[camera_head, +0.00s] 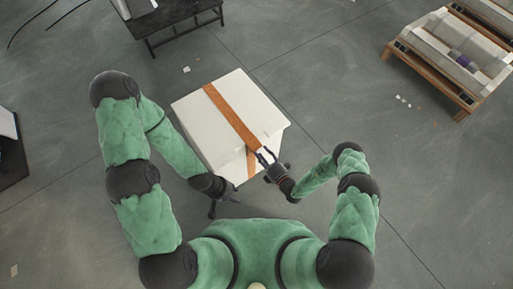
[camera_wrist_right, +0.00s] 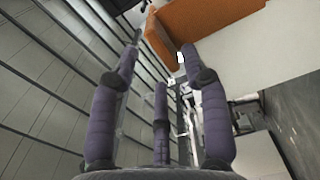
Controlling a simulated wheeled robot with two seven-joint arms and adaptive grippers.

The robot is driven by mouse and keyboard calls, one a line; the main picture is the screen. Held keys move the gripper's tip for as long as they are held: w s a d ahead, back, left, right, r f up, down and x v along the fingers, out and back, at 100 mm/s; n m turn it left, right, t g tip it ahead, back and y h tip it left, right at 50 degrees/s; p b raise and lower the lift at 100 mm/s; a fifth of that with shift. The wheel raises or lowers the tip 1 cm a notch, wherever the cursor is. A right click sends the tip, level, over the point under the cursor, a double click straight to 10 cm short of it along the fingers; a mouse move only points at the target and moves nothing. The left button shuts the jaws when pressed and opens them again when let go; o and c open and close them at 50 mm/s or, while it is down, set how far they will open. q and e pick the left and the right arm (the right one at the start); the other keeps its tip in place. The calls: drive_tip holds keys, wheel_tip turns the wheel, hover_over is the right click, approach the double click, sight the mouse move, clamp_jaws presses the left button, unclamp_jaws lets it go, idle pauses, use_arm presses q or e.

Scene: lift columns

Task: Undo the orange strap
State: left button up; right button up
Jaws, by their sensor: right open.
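A white box (camera_head: 221,122) stands on the floor in front of me. The orange strap (camera_head: 231,115) runs across its top and down its near side. In the right wrist view the strap (camera_wrist_right: 208,22) shows as a wide orange band with a bent edge, just beyond the fingertips. My right gripper (camera_head: 265,155) is open at the box's near edge, close beside the strap where it bends down. Its fingers also show in the right wrist view (camera_wrist_right: 160,75), spread with nothing held. My left gripper (camera_head: 221,208) is near the box's near left corner, apart from the strap.
A wooden pallet (camera_head: 432,78) with white and purple goods stands at the upper right. A dark table (camera_head: 168,18) is at the top left, and a dark object (camera_head: 10,150) at the left edge. Small white scraps (camera_head: 403,101) lie on the floor. The floor right of the box is mostly clear.

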sight(257, 147)
drive_tip(key=shift+b+x, duration=0.45)
drive_tip(key=shift+x, duration=2)
clamp_jaws()
